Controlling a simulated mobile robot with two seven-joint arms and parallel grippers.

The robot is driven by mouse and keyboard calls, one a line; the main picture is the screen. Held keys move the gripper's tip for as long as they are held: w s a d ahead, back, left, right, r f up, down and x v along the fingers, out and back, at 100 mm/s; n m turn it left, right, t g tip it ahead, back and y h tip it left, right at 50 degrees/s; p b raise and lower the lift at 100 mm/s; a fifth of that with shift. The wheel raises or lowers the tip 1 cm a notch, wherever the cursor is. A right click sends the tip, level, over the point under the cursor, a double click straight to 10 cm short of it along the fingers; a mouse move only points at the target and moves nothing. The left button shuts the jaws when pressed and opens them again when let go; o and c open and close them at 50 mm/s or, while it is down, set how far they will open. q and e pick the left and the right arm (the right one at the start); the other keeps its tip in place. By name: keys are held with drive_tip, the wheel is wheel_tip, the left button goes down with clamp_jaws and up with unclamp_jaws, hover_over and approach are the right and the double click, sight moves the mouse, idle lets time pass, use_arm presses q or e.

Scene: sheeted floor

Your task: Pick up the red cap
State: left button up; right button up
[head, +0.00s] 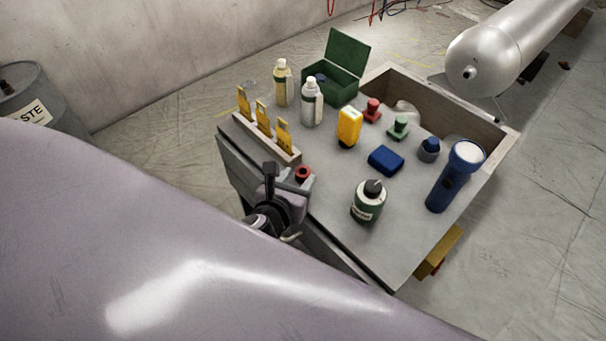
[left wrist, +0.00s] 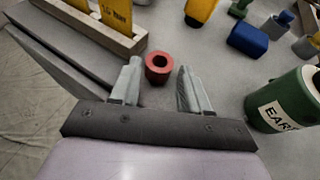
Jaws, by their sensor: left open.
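The red cap (head: 303,172) is a short red cylinder with a dark hole in its top. It stands on the grey tabletop near the left front edge, by the end of a wooden rack. In the left wrist view the red cap (left wrist: 159,62) shows just ahead of and between the fingertips. My left gripper (head: 288,181) is open and empty, low over the table edge beside the cap. Its two fingers (left wrist: 157,78) are spread to either side in the wrist view. I cannot tell whether a finger touches the cap. My right gripper is not in view.
The rack (head: 270,142) holding yellow cards stands close to the cap. A green bottle (head: 368,204), blue block (head: 386,160), yellow device (head: 349,127), blue flashlight (head: 453,180), red stamp-like piece (head: 372,110), two pale bottles and a green box (head: 350,60) share the table.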

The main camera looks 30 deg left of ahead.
use_arm(q)
drive_tip(key=shift+x, duration=1.4)
drive_tip(key=shift+s, duration=0.1)
drive_tip(key=c, duration=0.8)
